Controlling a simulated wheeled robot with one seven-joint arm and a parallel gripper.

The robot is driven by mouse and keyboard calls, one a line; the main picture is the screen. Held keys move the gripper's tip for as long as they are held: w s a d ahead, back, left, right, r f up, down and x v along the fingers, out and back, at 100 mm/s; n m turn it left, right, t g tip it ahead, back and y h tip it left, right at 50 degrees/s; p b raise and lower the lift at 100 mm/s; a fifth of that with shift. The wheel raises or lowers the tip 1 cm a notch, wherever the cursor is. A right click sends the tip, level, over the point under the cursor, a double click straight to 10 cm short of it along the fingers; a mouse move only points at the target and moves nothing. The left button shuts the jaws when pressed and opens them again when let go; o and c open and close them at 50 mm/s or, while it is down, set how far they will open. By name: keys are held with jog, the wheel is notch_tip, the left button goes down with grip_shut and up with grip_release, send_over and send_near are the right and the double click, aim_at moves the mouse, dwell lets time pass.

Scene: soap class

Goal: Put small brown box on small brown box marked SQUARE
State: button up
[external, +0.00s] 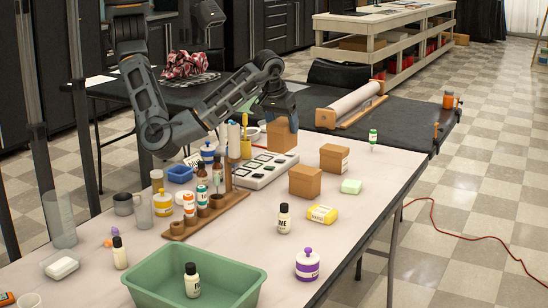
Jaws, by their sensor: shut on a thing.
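My gripper (280,114) points down and is shut on a small brown box (283,138) by its top, beyond the white mold tray. I cannot tell whether this box touches the table. A second small brown box (334,158) stands to the right, with a pale label on its right side that is too small to read. A third small brown box (305,182) stands nearer the camera, between the mold tray and a pale green soap bar; no label shows on it. The fingertips are partly hidden by the dark gripper body.
The white mold tray (262,171) lies left of the boxes. A wooden rack (206,217) with bottles, a pale green soap (351,187), a yellow soap pack (322,214) and a white bottle (284,218) stand around. A green basin (150,291) is at the front. The table's right side is mostly clear.

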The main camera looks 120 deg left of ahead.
jog(key=shift+w+a+f+p, duration=0.1)
jog(key=shift+w+a+f, duration=0.2)
jog(key=shift+a+f, duration=0.85)
jog(key=shift+w+a+f+p, duration=0.15)
jog(key=shift+w+a+f, duration=0.2)
jog(key=shift+a+f, duration=0.8)
jog(key=shift+w+a+f+p, duration=0.1)
jog(key=shift+w+a+f, duration=0.2)
jog(key=shift+a+f, duration=0.85)
jog(key=shift+d+f, duration=0.45)
jog(key=shift+f, duration=0.15)
jog(key=o, duration=1.2)
jog(key=shift+o, duration=0.2)
jog(key=v, duration=1.2)
jog(key=shift+r, duration=0.15)
